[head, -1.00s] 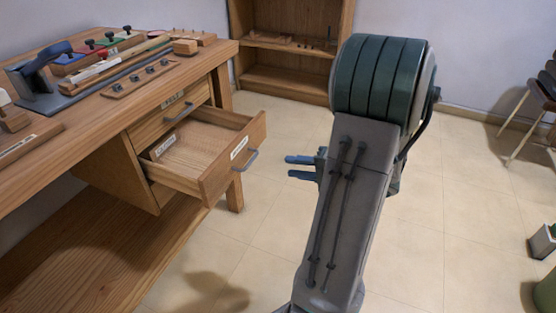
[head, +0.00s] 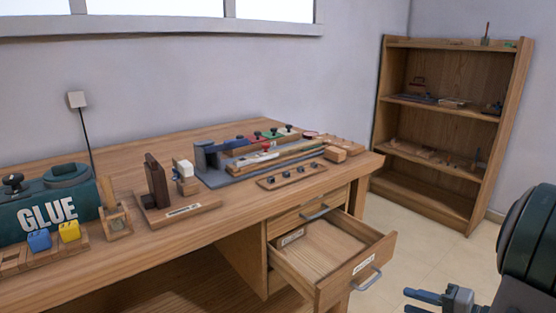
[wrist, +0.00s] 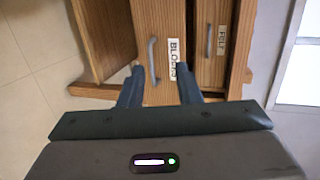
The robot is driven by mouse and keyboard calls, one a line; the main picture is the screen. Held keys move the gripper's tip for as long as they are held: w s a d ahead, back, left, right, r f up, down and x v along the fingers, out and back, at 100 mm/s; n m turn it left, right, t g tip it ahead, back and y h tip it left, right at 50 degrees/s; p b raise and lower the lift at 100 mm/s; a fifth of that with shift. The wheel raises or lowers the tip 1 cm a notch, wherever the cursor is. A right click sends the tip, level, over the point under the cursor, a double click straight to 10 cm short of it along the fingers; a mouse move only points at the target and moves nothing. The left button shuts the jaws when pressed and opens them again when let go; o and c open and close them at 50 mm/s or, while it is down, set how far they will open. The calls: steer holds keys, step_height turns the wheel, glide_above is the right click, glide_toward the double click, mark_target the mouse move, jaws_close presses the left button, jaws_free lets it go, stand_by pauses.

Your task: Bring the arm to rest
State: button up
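My gripper (head: 417,302) shows at the lower right of the head view, in front of the open drawer and apart from it. In the wrist view my gripper (wrist: 159,86) has its two dark fingers spread with nothing between them. The arm's large dark green joint is at the right edge of the head view; the rest of the arm is cut off.
The FELT drawer (wrist: 215,55) above is closed. The workbench (head: 100,275) holds a glue box (head: 50,215) and wooden parts. A shelf (head: 388,115) stands behind; floor between is clear.

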steer(key=s+a+r+n+g+h+p, duration=0.1)
steer(key=s+a+r+n+g+p, duration=0.3)
steer(key=a+r+p, duration=0.45)
steer(key=s+a+r+n+g+h+p, duration=0.1)
steer(key=a+r+g+p, duration=0.55)
steer(key=r, duration=0.25)
steer(key=s+a+r+n+t+h+p, duration=0.1)
steer(key=r+h+p, duration=0.3)
steer(key=r+p, duration=0.5)
steer(key=s+a+r+n+t+h+p, duration=0.1)
steer(key=s+a+r+n+h+p, duration=0.1)
steer(key=r+p, duration=0.7)
step_height(320, 180, up, 2)
steer(key=shift+s+r+n+h, duration=0.15)
steer(key=shift+s+n+h, duration=0.05)
steer(key=shift+n+h, duration=0.75)
